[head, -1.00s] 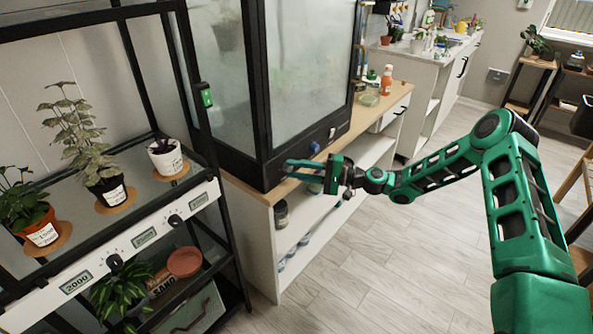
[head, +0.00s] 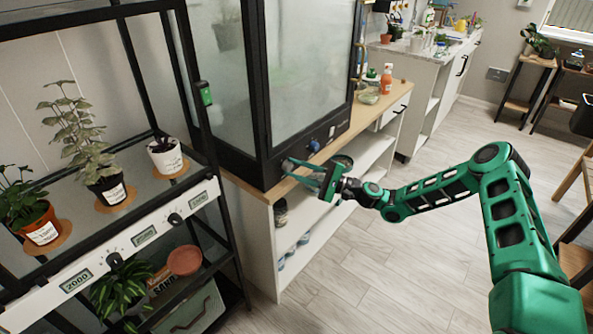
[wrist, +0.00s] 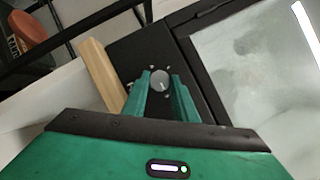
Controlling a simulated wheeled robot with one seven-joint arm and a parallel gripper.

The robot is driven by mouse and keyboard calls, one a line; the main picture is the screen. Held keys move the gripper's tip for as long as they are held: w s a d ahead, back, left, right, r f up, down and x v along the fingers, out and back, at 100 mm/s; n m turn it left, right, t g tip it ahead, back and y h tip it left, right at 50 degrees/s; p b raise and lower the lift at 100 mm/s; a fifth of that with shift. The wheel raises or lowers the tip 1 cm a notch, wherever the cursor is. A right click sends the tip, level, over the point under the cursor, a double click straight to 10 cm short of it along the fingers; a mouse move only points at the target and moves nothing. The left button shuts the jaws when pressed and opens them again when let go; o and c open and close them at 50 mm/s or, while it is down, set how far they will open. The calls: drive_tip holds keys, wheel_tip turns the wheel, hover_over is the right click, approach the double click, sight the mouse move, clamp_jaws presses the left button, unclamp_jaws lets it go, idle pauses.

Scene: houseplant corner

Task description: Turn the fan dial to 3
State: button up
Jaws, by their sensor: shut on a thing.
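The fan dial (wrist: 159,80) is a small round grey knob on a black panel, with small pale marks around it that are too small to read. It sits low on the front of the tall glass cabinet (head: 305,75). My gripper (wrist: 160,84) is shut on the dial, with one green finger on each side of it in the wrist view. In the head view my gripper (head: 289,168) reaches the left end of the cabinet's black base strip and hides the dial. Which number the dial points to cannot be told.
A blue knob (head: 313,146) and another small control (head: 331,132) sit further right on the same strip. The wooden counter edge (head: 290,188) runs just below my gripper. A black plant shelf (head: 225,215) stands at left.

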drive_tip(key=shift+d+f, duration=0.1)
drive_tip(key=shift+f, duration=0.15)
drive_tip(key=o, duration=0.9)
drive_tip(key=shift+o, duration=0.7)
drive_tip(key=shift+r, duration=0.1)
drive_tip(key=v, duration=1)
drive_tip(key=shift+d, duration=0.35)
